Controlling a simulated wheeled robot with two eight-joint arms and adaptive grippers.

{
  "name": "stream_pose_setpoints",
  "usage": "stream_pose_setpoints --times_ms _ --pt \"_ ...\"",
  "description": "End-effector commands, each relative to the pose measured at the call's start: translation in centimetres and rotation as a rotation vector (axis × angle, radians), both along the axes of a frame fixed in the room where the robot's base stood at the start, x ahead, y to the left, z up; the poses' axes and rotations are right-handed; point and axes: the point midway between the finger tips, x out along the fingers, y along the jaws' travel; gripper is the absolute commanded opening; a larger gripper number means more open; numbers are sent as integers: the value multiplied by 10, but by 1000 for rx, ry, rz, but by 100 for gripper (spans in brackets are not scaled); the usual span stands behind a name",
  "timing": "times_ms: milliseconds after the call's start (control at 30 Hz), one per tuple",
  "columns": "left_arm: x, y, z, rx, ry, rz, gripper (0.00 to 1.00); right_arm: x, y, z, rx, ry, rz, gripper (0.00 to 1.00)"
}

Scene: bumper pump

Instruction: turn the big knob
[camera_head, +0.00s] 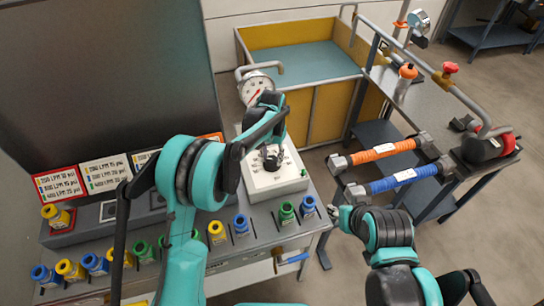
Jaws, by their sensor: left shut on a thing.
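The big knob (271,157) is a dark knob on top of a white control box (268,183) on the workbench. My left arm reaches over the bench from below, and its gripper (268,148) is at the knob, shut on it. The fingers and arm hide part of the knob and the box's left side. My right gripper (335,212) is low at the right, beyond the bench's right edge and apart from the box. Its fingers are too small to tell whether they are open.
A pressure gauge (256,88) stands behind the box. Blue, yellow and green fittings (217,232) line the bench front. Label cards (104,172) stand at the left. A cart (425,103) with orange (383,151) and blue (403,180) handled bars is at right. A yellow bin (290,40) stands behind.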

Motion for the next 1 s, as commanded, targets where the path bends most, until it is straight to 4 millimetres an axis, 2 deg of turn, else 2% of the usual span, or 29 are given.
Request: stream_pose_setpoints --times_ms 500,1000 --pt "0 0 -1 1 1 -428 10 0 0 4 0 0 0 40" --pt "0 0 -1 0 1 -593 10 0 0 4 0 0 0 40"
